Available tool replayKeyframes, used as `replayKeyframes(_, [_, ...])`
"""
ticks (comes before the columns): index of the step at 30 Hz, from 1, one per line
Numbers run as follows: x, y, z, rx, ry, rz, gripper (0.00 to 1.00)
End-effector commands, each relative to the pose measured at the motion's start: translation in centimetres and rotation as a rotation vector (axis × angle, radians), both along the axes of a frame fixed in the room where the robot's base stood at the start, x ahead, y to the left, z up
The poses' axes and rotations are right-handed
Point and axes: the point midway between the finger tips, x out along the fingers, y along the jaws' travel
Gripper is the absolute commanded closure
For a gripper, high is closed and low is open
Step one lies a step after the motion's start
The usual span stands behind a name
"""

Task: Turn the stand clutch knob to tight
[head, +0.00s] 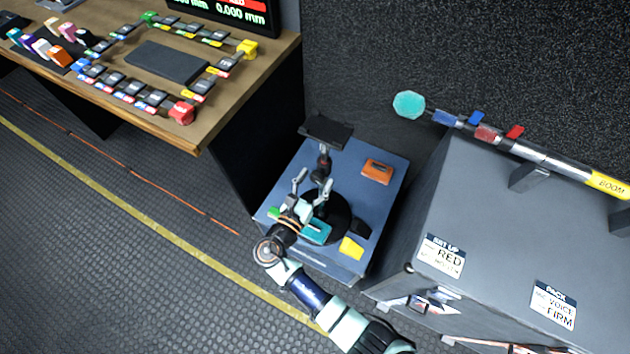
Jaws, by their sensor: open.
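A small stand (324,151) with a dark flat plate (327,131) on top rises from a round black base (341,219) on a blue-topped table (303,160). A dark joint with a little red shows below the plate; I cannot make out the clutch knob or its setting at this size. My gripper (313,186) is open, its two fingers pointing up the picture toward the stand's post just below that joint. Whether a finger touches the stand is not clear. My gripper and wrist hide part of the base and table.
An orange box (377,172) and a yellow block (351,248) lie on the blue table. A grey cabinet (490,215) stands close on the right, with a boom pole (545,154) along its back. A wooden desk (240,98) with coloured keys is at upper left.

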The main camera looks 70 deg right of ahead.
Motion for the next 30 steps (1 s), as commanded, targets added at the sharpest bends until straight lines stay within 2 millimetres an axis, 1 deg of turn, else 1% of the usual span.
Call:
replayKeyframes(6, [0.02, -0.04, 0.04, 0.0, -0.001, 0.001, 0.32])
replayKeyframes(17, [0.01, -0.01, 0.02, 0.0, -0.001, 0.001, 0.92])
replayKeyframes(25, [0.01, -0.01, 0.01, -0.002, -0.026, 0.001, 0.92])
replayKeyframes(30, [0.0, 0.0, 0.01, -0.012, -0.097, 0.001, 0.92])
